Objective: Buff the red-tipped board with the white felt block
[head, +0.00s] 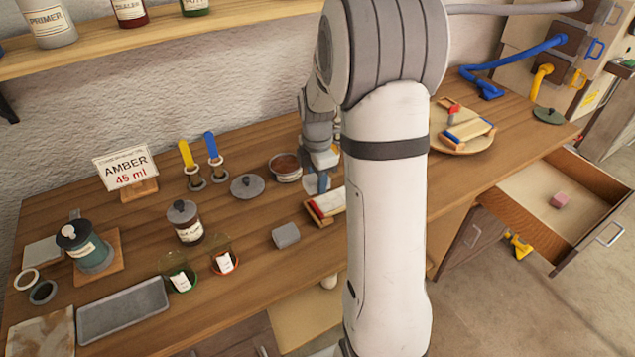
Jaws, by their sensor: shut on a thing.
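My gripper (318,184) points down over the middle of the bench, partly hidden by my own arm. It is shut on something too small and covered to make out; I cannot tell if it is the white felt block. A small piece with a red end and a pale top (325,206) lies just below and beside it, its right side cut off by my arm.
A grey block (286,235) and an open reddish-brown tin (285,167) stand near my gripper. Jars, small dishes and a grey tray (123,310) fill the left. An open drawer (555,204) with a pink block (560,200) juts out at right.

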